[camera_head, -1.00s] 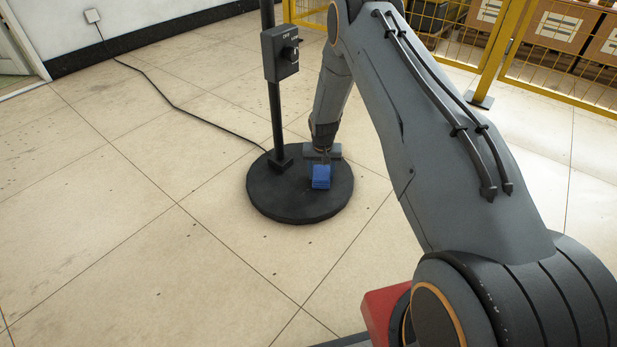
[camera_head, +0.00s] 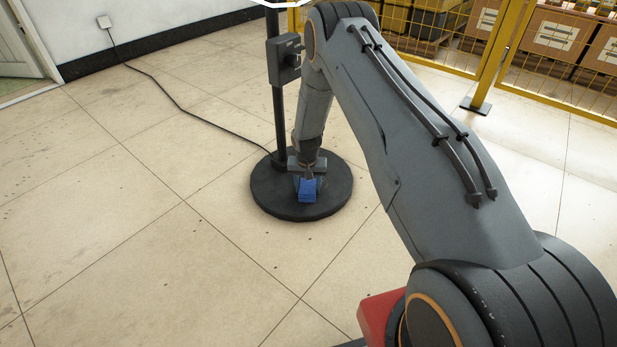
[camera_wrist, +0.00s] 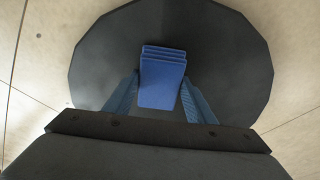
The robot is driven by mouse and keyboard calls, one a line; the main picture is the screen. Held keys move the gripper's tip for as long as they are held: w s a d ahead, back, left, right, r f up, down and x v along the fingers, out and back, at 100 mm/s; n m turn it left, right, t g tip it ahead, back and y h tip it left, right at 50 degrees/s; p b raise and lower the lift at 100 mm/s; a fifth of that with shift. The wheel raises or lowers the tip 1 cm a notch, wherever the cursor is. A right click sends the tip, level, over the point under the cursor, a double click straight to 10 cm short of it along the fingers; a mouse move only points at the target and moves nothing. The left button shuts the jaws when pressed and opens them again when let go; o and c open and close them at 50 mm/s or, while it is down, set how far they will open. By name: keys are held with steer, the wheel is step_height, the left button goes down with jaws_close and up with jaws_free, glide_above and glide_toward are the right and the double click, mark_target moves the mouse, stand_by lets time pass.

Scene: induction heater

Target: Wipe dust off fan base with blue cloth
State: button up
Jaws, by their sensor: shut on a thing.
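The fan base (camera_head: 334,198) is a round black disc on the floor, with a dark pole rising from its far side. It fills much of the wrist view (camera_wrist: 100,72). The folded blue cloth (camera_head: 307,190) is over the near middle part of the base. In the wrist view the cloth (camera_wrist: 161,82) stands between the two blue-grey fingers. My gripper (camera_wrist: 161,92) is shut on the cloth and points down at the base. I cannot tell whether the cloth touches the base. No dust is clear to see on the visible part of the base.
A switch box (camera_head: 284,60) sits on the pole, close beside my arm. A black cable (camera_head: 190,115) runs across the floor to a wall outlet (camera_head: 104,22). A yellow mesh fence (camera_head: 440,40) with boxes behind stands at the back right. The floor left and front is clear.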

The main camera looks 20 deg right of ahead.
steer(key=shift+s+a, duration=0.25)
steer(key=shift+a, duration=0.1)
steer(key=shift+s+a+r+p, duration=0.15)
steer(key=shift+r+p, duration=0.1)
steer(key=shift+p, duration=0.05)
steer(key=shift+r+p, duration=2)
steer(key=shift+r, duration=1.9)
